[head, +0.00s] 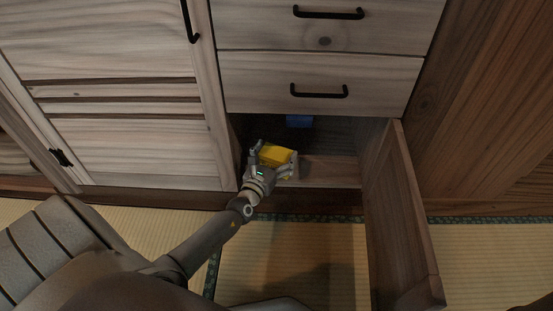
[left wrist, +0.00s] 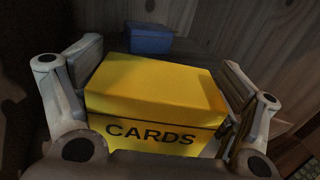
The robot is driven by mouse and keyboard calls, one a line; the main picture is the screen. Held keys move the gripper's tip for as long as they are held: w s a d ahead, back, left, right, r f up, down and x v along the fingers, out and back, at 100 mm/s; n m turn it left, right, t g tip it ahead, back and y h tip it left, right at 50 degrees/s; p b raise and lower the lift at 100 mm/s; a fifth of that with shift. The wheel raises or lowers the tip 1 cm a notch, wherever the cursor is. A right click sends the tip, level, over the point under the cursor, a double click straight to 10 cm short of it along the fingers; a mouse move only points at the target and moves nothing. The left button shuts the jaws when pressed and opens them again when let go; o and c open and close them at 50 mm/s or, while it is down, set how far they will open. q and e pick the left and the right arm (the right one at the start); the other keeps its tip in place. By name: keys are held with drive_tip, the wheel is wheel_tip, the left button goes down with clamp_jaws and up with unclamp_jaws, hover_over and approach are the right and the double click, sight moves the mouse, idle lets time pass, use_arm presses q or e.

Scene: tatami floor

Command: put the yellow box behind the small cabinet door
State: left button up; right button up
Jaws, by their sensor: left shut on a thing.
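The yellow box (head: 276,155) is held in my left gripper (head: 273,160), at the opening of the small cabinet compartment below the drawers. In the left wrist view the yellow box (left wrist: 155,95) sits between both fingers of the gripper (left wrist: 155,95) and reads "CARDS". The small cabinet door (head: 397,220) stands wide open on the right side of the opening. I cannot tell whether the box touches the compartment floor. My right gripper is not in view.
A blue box (head: 299,121) is at the back of the compartment; it also shows in the left wrist view (left wrist: 151,39). Two drawers with black handles (head: 319,91) are above. The compartment floor (head: 330,170) is clear right of the yellow box. Tatami (head: 300,255) lies in front.

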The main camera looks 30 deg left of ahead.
use_arm(q)
drive_tip(key=shift+f, duration=0.3)
drive_tip(key=o, duration=0.8)
drive_tip(key=shift+r, duration=0.1)
drive_tip(key=shift+o, duration=0.2)
drive_tip(key=shift+r, duration=0.15)
drive_tip(key=shift+s+p, duration=0.3)
drive_tip(key=shift+p, duration=0.05)
drive_tip(key=s+d+p, duration=0.2)
drive_tip(key=s+p, duration=0.2)
drive_tip(key=s, duration=0.7)
drive_tip(key=shift+s, duration=0.15)
